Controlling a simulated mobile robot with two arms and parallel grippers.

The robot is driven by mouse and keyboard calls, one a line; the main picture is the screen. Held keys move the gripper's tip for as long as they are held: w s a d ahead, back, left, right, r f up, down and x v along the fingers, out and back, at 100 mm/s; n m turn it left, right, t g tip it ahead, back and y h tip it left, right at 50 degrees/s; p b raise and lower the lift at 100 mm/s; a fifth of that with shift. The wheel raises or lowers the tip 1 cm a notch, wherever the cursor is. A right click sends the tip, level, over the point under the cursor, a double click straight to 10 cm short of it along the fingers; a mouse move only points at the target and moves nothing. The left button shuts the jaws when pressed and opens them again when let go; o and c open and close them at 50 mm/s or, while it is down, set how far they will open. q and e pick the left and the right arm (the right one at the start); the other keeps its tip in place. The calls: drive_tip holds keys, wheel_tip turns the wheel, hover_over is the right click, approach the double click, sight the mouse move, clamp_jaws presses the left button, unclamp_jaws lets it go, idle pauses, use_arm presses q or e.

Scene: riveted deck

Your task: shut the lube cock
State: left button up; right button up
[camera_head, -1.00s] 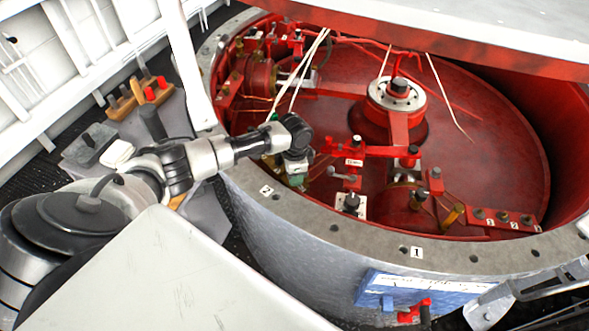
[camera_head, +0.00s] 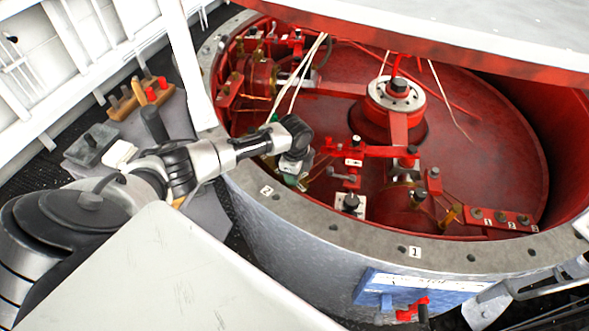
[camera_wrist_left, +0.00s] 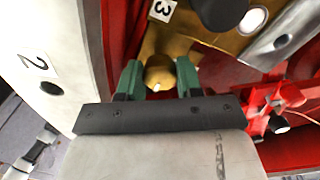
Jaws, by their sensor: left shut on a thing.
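My left gripper (camera_head: 290,180) reaches over the near left rim of the red pit, its green fingers pointing down. In the left wrist view its fingers (camera_wrist_left: 158,80) stand on either side of a rounded brass piece (camera_wrist_left: 158,72) and are shut on it. This piece joins a larger brass body (camera_wrist_left: 210,42) beside a tag marked 3, which looks like the lube cock. In the head view my gripper and wrist mostly hide the cock. How far it is turned cannot be told.
The grey bolted rim (camera_head: 330,228) runs close to my left gripper. Red linkage with a tagged lever (camera_head: 354,162) stands just to its right. A white overhang (camera_head: 450,30) covers the back. A blue box (camera_head: 400,289) with a red handle is on the outer wall.

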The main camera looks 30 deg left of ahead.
use_arm(q)
drive_tip(key=shift+w+r, duration=0.1)
drive_tip(key=o, duration=0.6)
drive_tip(key=shift+o, duration=0.2)
wheel_tip(320, 180, up, 11)
drive_tip(key=shift+b, duration=0.45)
